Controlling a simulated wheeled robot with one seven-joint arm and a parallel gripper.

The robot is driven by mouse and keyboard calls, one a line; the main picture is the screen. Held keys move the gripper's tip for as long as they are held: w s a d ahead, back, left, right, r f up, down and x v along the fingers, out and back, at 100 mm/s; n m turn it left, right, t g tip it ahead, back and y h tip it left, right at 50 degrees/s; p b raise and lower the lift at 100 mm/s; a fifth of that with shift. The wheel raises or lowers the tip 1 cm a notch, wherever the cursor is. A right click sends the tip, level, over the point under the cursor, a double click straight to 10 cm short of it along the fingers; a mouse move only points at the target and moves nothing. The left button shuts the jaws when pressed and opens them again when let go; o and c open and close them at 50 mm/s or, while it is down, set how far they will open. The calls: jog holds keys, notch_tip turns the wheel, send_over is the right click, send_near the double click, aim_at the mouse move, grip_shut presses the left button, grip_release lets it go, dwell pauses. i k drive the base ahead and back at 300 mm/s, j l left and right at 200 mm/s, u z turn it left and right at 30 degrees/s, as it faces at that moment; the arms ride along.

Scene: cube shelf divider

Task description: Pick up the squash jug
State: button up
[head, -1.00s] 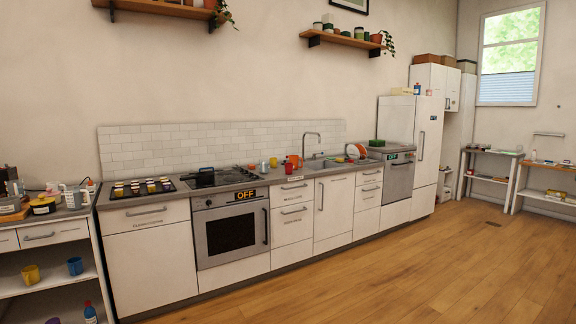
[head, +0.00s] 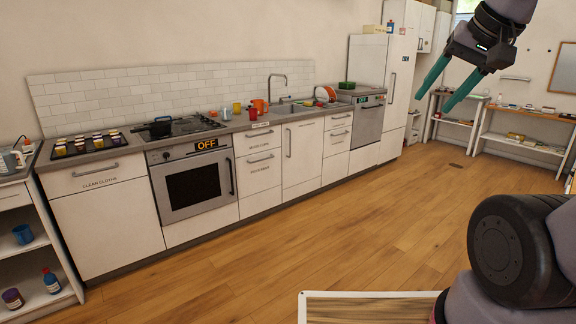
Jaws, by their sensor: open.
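I cannot tell for sure which item is the squash jug. An orange vessel (head: 260,106) stands on the counter just left of the sink and could be it, but it is too small to make out a handle or spout. My gripper (head: 434,104) is at the upper right, with its two teal fingers apart and nothing between them. It is in the air, well away from the orange vessel.
The counter (head: 102,155) runs along the wall with a hob (head: 180,127), several small cups and a sink (head: 300,107). An open shelf unit (head: 60,303) stands at the left. The wooden floor (head: 330,235) is clear.

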aim_at(258, 103)
jog(key=i, duration=3.5)
jog(key=i+l+u, duration=0.15)
jog(key=i, duration=0.6)
jog(key=i+l, duration=0.1)
jog(key=i, duration=0.7)
jog(key=i+u, duration=0.2)
jog(key=u, duration=1.1)
